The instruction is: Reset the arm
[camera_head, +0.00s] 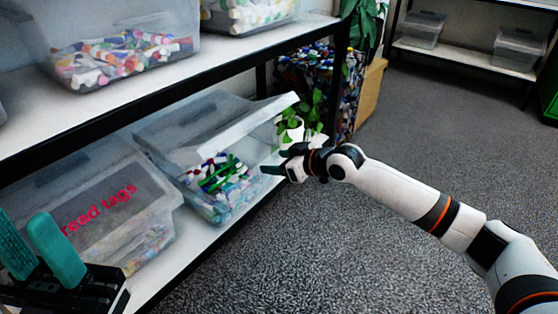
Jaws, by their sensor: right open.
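My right arm reaches in from the right, its white links stretched toward the shelf. My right gripper (275,162) is open and empty, with dark teal fingertips. It is in front of the open clear bin (215,205) on the lower shelf, near the bin's raised lid (240,128). I cannot tell whether it touches the bin. My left gripper (28,228) is at the bottom left, its two teal fingers pointing up and apart, with nothing between them. It is in front of the closed bin marked "read tags" (120,205). The rest of the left arm is out of view.
The black-framed shelf (175,95) fills the left side. Its upper level holds clear bins of colourful small items (125,55). A leafy plant (290,115) and a cardboard box (370,92) stand beyond it. Grey carpet (330,245) is clear. Another shelf (465,55) stands behind.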

